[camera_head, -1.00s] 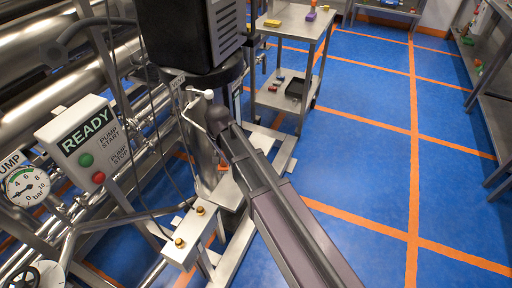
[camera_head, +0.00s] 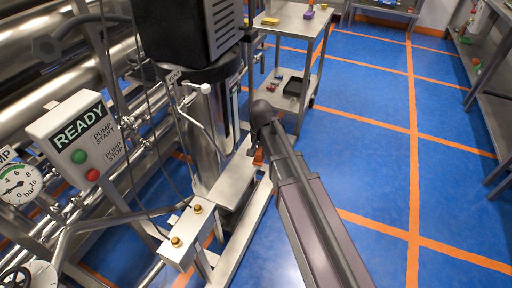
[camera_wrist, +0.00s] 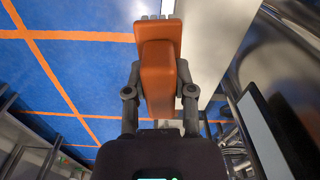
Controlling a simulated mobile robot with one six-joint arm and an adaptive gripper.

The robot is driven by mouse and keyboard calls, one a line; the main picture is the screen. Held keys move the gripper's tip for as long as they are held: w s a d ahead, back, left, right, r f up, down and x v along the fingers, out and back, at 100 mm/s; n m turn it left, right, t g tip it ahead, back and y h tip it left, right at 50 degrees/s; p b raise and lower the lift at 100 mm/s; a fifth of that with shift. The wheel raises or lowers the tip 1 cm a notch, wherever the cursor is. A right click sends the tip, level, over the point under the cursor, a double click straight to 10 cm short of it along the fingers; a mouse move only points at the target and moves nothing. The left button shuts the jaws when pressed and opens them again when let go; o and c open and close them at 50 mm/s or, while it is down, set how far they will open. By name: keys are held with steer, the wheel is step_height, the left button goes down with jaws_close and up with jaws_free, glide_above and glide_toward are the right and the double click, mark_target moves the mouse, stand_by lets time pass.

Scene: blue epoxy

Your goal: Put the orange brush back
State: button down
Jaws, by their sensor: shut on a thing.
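The orange brush (camera_wrist: 158,62) is between the fingers of my gripper (camera_wrist: 159,95) in the wrist view. It is a long orange block with pale grey bristles at its far end. My gripper is shut on it. In the head view, a small part of the orange brush (camera_head: 258,157) shows just below my gripper (camera_head: 259,140), beside the steel frame of the machine. Most of the brush is hidden there by my arm.
A steel trolley (camera_head: 290,27) with several small items stands behind. The pump machine has a READY panel (camera_head: 82,139), a gauge (camera_head: 17,184) and a steel frame (camera_head: 240,172) close to my gripper. The blue floor (camera_head: 375,150) on the right is clear.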

steer(key=shift+m, duration=0.8)
steer(key=d, duration=0.3)
steer(key=w+d+f, duration=0.1)
steer(key=d, duration=0.1)
steer(key=shift+d+b, duration=0.3)
steer(key=shift+b, duration=0.05)
steer(key=w+a, duration=0.2)
steer(key=w, duration=0.2)
steer(key=w+a+f+b, duration=0.1)
steer(key=w+a, duration=0.2)
steer(key=w, duration=0.2)
steer(key=w+a, duration=0.3)
steer(key=w, duration=0.1)
steer(key=shift+w+a+f, duration=0.2)
steer(key=shift+w+f, duration=0.05)
steer(key=shift+w, duration=0.05)
steer(key=shift+f+b, duration=0.1)
steer(key=shift+b, duration=0.25)
steer(key=shift+f+b, duration=1.65)
steer(key=shift+f, duration=0.2)
steer(key=shift+c, duration=2.2)
jaws_free()
steer(key=shift+r, duration=0.25)
